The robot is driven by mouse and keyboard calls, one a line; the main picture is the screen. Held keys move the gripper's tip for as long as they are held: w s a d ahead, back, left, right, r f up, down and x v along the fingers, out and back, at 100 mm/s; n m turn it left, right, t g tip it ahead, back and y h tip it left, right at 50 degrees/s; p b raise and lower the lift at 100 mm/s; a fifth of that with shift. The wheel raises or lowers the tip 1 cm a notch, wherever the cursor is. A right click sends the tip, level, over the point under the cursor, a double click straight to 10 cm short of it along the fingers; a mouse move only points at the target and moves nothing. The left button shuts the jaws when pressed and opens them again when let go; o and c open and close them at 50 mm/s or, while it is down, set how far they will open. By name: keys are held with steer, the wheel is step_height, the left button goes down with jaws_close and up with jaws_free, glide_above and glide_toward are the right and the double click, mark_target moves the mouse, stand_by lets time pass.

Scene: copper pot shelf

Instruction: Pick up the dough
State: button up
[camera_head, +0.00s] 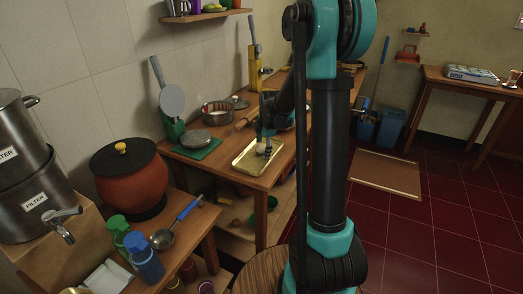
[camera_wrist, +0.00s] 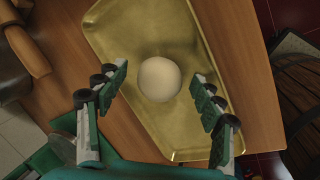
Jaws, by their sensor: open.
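The dough (camera_wrist: 159,79) is a smooth, pale, round ball lying on a gold rectangular tray (camera_wrist: 130,27) in the wrist view. My gripper (camera_wrist: 160,74) is open, with one green-padded finger on each side of the dough in the picture and a visible gap to it on both sides. I cannot tell how far above the tray the fingertips are. In the head view, my gripper (camera_head: 264,148) hangs over the right part of the tray (camera_head: 246,165) on the wooden table. The dough is mostly hidden behind my gripper there.
A green board (camera_head: 197,153) with a round grey lid lies left of the tray. A metal pot (camera_head: 217,113) stands behind it. A large brown pot (camera_head: 130,175) with a black lid is at left. In the wrist view, a wooden object (camera_wrist: 22,50) lies at the upper left.

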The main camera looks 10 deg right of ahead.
steer(key=shift+c, duration=0.5)
steer(key=c, duration=1.2)
steer(key=shift+o, duration=0.2)
